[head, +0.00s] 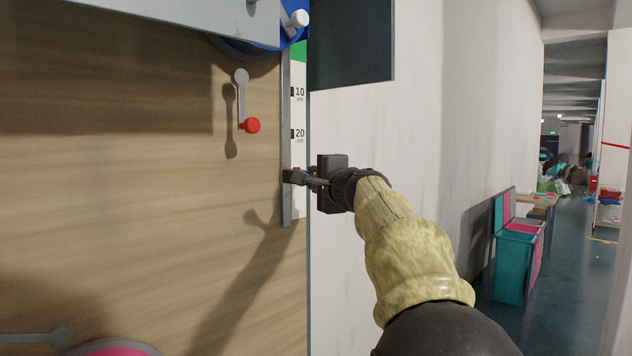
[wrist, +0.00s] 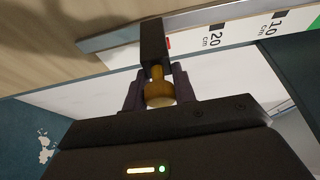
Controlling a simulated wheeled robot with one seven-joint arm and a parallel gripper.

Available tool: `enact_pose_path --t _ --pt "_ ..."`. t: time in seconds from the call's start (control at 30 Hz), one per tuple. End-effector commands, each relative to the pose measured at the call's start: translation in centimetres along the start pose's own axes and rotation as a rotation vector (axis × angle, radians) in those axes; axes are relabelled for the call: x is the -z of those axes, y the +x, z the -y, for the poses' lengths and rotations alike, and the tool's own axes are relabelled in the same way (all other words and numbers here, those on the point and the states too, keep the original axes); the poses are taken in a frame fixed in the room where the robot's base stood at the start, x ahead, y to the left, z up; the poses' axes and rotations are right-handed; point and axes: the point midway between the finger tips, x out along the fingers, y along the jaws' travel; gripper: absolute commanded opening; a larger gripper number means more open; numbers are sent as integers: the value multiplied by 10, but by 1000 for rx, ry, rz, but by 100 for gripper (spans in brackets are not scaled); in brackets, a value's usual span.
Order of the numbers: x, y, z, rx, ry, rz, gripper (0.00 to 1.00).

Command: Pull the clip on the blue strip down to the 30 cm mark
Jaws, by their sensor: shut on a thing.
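The strip (head: 299,115) is a white scale with 10 and 20 cm marks and a green top end, fixed along the right edge of the wooden board; it also shows in the wrist view (wrist: 235,42). The dark clip (head: 294,176) sits across it, about one 10 cm spacing below the 20 mark. In the wrist view the clip is a dark block (wrist: 153,42) with a yellow-brown knob (wrist: 159,93). A small red patch shows beside it. My gripper (head: 318,183) is shut on the knob. No 30 figure is readable.
The wooden board (head: 140,200) carries a red-knobbed crank (head: 243,100) left of the strip. A blue wheel (head: 250,45) and a dark panel (head: 350,50) are above. The strip's grey rail (head: 287,215) ends a little below the clip. A teal and pink bin (head: 515,262) stands far right.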

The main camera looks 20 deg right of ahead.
Motion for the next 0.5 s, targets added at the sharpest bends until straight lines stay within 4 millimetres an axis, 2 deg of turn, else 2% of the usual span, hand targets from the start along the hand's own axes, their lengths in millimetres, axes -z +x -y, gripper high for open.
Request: enact_pose_path --t 0.03,0.13,0.5 --pt "0 0 -10 0 -1 0 0" --pt "0 0 -16 0 -1 0 0" --pt "0 0 -19 0 0 1 0"
